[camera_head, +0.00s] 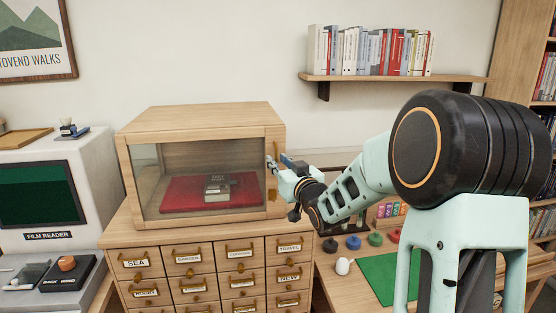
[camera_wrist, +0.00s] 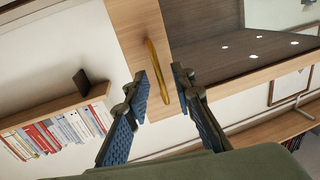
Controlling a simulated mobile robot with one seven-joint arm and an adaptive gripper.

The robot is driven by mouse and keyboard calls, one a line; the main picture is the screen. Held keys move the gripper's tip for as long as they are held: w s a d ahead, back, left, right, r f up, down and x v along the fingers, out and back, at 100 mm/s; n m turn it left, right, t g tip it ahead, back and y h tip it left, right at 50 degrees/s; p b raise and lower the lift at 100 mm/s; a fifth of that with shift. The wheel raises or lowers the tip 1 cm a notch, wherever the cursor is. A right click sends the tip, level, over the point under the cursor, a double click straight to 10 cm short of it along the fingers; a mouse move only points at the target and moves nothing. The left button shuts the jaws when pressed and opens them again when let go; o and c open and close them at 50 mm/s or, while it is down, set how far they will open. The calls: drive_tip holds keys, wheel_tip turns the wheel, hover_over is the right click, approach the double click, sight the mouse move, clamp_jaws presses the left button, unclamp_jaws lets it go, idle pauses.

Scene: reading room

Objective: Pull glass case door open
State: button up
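The glass case (camera_head: 200,113) is a wooden box with a glass front door (camera_head: 165,165); it stands on a cabinet of labelled drawers. The door looks closed. Its upright brass handle (camera_wrist: 159,70) is on the door's right side in the head view, partly hidden there by my gripper (camera_head: 272,165). In the wrist view my gripper (camera_wrist: 161,83) is open, with blue-padded fingers on either side of the handle. A gap shows between each finger and the handle; I cannot tell how deep the handle sits between them.
A book with a small dark object lies on a red mat (camera_head: 170,199) inside the case. The drawer cabinet (camera_head: 210,233) is below. A film reader (camera_head: 90,165) stands left. A desk with a green mat (camera_head: 385,275) is right, and a bookshelf (camera_head: 400,78) hangs above.

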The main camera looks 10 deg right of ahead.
drive_tip(key=shift+w, duration=0.2)
clamp_jaws()
idle(0.4)
